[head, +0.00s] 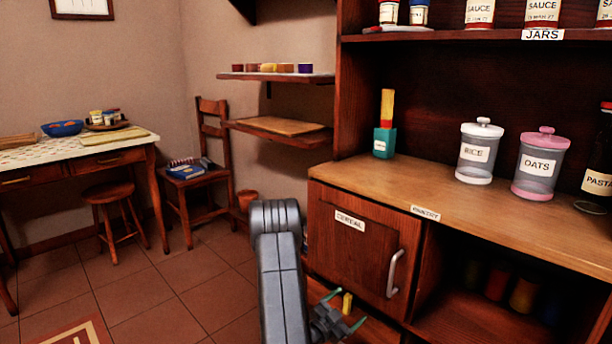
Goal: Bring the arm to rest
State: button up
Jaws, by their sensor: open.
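My grey arm (281,280) rises at the bottom centre of the head view and bends over at its top. My gripper (345,310) is low, in front of the cabinet with the CEREAL door (352,250). Its two green-tipped fingers are spread apart. A small yellow piece (347,303) shows between the fingertips in the picture; I cannot tell whether it lies between them or behind them.
The cabinet door is shut, its metal handle (394,273) right of my gripper. The counter (400,186) carries a RICE jar (478,152), an OATS jar (539,165) and a teal-based box. A chair (205,185), stool (113,205) and table (85,150) stand left. Tiled floor between is clear.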

jog(key=n+p, duration=0.1)
jog(key=r+n+p, duration=0.1)
jog(key=shift+n+p, duration=0.3)
jog(key=shift+w+a+f+n+p, duration=0.1)
jog(key=shift+n+p, duration=0.9)
jog(key=shift+p, duration=0.05)
